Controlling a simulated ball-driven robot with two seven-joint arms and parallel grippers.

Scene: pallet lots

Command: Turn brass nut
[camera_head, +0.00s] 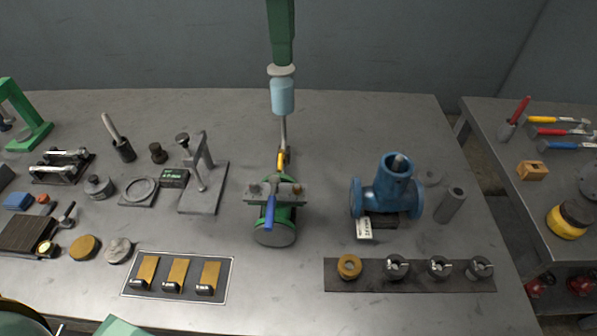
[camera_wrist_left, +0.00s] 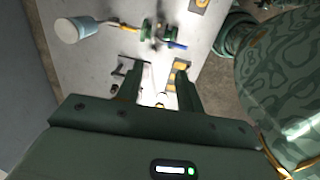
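A brass nut (camera_head: 349,267), ring-shaped, sits at the left end of a dark strip (camera_head: 375,283) near the table's front in the head view. Several steel round parts (camera_head: 438,267) stand to its right on the strip. A blue valve body (camera_head: 388,190) stands behind it with a white tag (camera_head: 364,229). My left gripper (camera_wrist_left: 158,88) shows in the left wrist view with its two fingers apart and nothing seen between them. The table lies below the fingers. I cannot make out the brass nut for sure in that view. My right gripper is not in view.
A framed plate (camera_head: 215,291) with brass strips lies at front left. Tools crowd the left; a second table (camera_head: 505,150) stands right.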

